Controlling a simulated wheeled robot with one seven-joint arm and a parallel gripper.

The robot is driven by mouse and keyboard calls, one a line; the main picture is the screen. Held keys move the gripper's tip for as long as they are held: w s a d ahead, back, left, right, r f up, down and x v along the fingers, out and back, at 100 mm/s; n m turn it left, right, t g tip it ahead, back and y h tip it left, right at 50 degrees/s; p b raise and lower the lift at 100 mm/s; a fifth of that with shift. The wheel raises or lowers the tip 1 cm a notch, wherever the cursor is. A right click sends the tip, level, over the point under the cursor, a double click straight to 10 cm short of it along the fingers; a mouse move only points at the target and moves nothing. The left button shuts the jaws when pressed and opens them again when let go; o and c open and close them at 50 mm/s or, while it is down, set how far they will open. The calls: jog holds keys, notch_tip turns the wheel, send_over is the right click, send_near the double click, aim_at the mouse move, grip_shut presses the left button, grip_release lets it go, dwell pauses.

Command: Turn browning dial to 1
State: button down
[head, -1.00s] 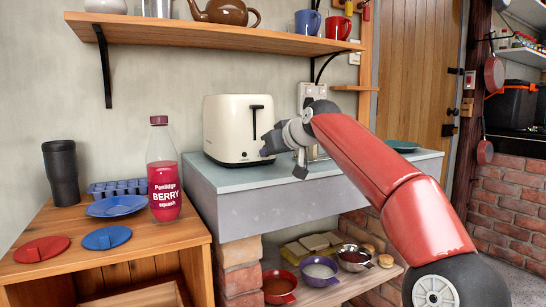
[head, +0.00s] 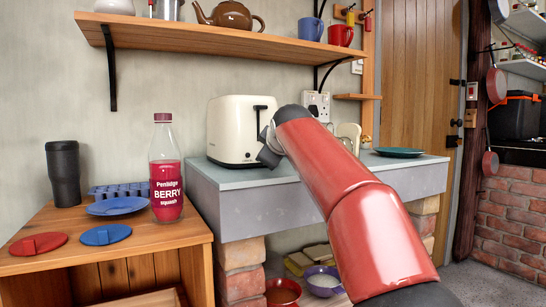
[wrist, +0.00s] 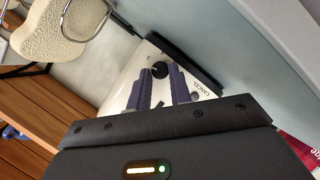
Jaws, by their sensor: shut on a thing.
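The cream toaster (head: 229,128) stands on the grey-topped plinth, with its black lever facing me. In the wrist view, the toaster's front (wrist: 143,62) shows a round black browning dial (wrist: 160,69). My gripper (wrist: 157,80) has its two purple-grey fingers on either side of the dial and is shut on it. The word CANCEL and a small button (wrist: 195,96) are just right of the fingers. The dial's numbers and pointer cannot be read.
A berry squash bottle (head: 165,170) and a dark tumbler (head: 63,174) stand on the wooden cabinet to the left. A teal plate (head: 399,152) lies at the plinth's right end. A wall socket (head: 317,104) is behind. A shelf (head: 230,39) hangs above.

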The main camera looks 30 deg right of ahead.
jog(key=shift+n, duration=0.3)
dwell(0.4)
jog(key=c, duration=1.3)
grip_release()
jog(key=b+v, duration=0.2)
jog(key=v, duration=0.5)
jog(key=shift+s+a+b, duration=0.2)
jog(key=shift+s+b, duration=0.1)
jog(key=shift+s, duration=0.05)
